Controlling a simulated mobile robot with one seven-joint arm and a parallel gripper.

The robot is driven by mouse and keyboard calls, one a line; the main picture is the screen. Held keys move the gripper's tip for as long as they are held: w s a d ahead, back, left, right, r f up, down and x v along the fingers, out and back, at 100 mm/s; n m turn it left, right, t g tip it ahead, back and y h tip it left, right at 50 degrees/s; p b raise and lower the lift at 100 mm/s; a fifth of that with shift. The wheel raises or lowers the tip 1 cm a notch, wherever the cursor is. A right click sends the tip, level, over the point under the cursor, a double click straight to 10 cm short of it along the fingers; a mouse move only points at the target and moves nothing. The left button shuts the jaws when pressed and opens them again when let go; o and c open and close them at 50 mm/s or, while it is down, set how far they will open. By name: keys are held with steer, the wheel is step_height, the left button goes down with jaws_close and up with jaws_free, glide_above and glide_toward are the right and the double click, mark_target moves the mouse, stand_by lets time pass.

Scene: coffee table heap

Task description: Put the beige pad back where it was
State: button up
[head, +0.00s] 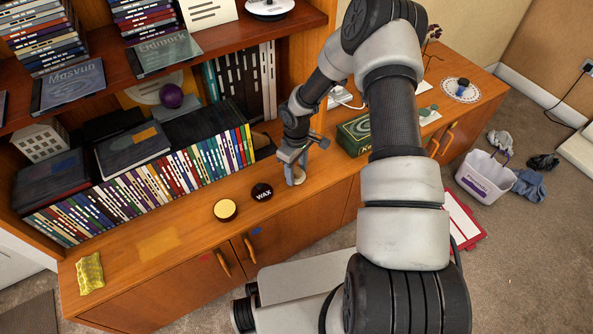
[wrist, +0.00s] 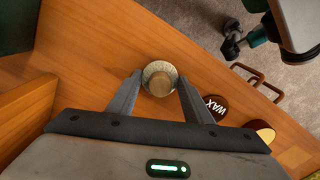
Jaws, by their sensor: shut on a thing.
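My gripper (head: 291,166) is low over the wooden cabinet top, behind and to the right of the wax lid. In the wrist view my gripper (wrist: 157,90) has its two fingers closed on a round beige pad (wrist: 159,77) with a pale rim. In the head view the beige pad (head: 299,175) shows only partly below the fingers; I cannot tell whether it touches the wood. A dark lid marked WAX (head: 262,192) and an open wax tin (head: 225,210) with yellowish contents sit apart from it. Both also show in the wrist view.
A row of books (head: 165,178) stands behind, under a wooden shelf (head: 110,85). A green box (head: 354,134) is to the right of my gripper. A yellow cloth (head: 90,272) lies at the left end. A paler rectangular patch (head: 158,245) marks bare wood near it.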

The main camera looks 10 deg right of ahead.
steer(key=shift+f, duration=0.2)
steer(key=o, duration=1)
steer(key=shift+r, duration=0.1)
